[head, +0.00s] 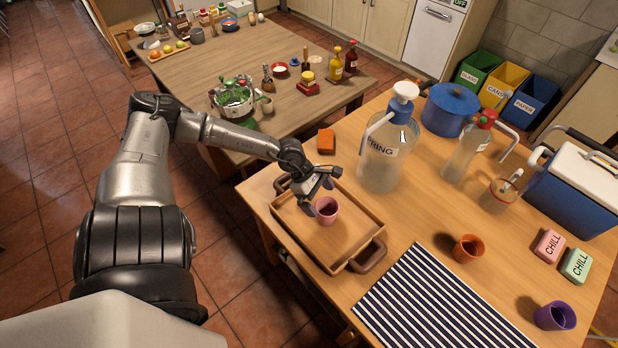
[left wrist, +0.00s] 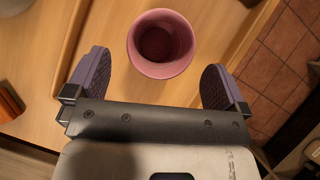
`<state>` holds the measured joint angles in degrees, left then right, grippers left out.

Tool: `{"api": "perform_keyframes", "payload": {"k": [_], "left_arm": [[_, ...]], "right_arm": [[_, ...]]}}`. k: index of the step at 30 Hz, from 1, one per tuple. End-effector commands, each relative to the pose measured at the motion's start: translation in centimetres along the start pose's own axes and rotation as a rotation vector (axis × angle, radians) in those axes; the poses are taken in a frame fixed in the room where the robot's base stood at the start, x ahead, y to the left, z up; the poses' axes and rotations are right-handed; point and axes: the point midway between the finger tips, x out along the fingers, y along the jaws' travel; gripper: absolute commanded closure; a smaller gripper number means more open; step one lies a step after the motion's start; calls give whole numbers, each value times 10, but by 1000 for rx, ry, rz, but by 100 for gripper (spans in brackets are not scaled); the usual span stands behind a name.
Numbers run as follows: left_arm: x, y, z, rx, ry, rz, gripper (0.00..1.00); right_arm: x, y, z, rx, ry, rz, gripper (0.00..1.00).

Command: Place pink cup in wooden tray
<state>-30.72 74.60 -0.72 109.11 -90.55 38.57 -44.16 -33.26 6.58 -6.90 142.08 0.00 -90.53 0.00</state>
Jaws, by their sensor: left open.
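The pink cup (head: 326,210) stands upright inside the wooden tray (head: 345,262), on its floor. In the left wrist view the cup (left wrist: 161,44) shows its open mouth, just beyond and between the two fingertips. My left gripper (head: 318,191) is open, with its fingers apart and close to the cup at its far left side. The left wrist view shows both purple finger pads (left wrist: 158,82) clear of the cup, with nothing between them. The tray's wall (left wrist: 72,40) runs beside the left pad. My right gripper does not show.
A striped mat (head: 440,305) lies right of the tray, with an orange cup (head: 468,248) and a purple cup (head: 555,316) near it. A large jug (head: 385,155) and an orange sponge (head: 326,141) stand behind the tray. A cooler (head: 575,190) is at the right.

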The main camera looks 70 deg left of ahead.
Motion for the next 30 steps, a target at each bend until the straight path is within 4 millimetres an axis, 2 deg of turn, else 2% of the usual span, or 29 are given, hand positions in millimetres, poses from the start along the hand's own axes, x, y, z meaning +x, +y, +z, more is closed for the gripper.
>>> {"api": "perform_keyframes", "payload": {"k": [1,12,18,21,23,26,30], "left_arm": [[-11,-1,1,-3,4,-2,0],[-53,-1,1,-5,-1,0,0],[-65,-1,0,-6,-3,0,0],[-64,-5,6,-49,-54,12,0],[-60,-11,14,-120,-130,28,0],[-53,-22,38,-337,-343,77,0],[-53,-32,73,-826,-729,155,0]], "right_arm": [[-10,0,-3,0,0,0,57],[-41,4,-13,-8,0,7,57],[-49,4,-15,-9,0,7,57],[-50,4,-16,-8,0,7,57],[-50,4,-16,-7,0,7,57],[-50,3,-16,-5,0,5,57],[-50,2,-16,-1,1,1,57]]}}
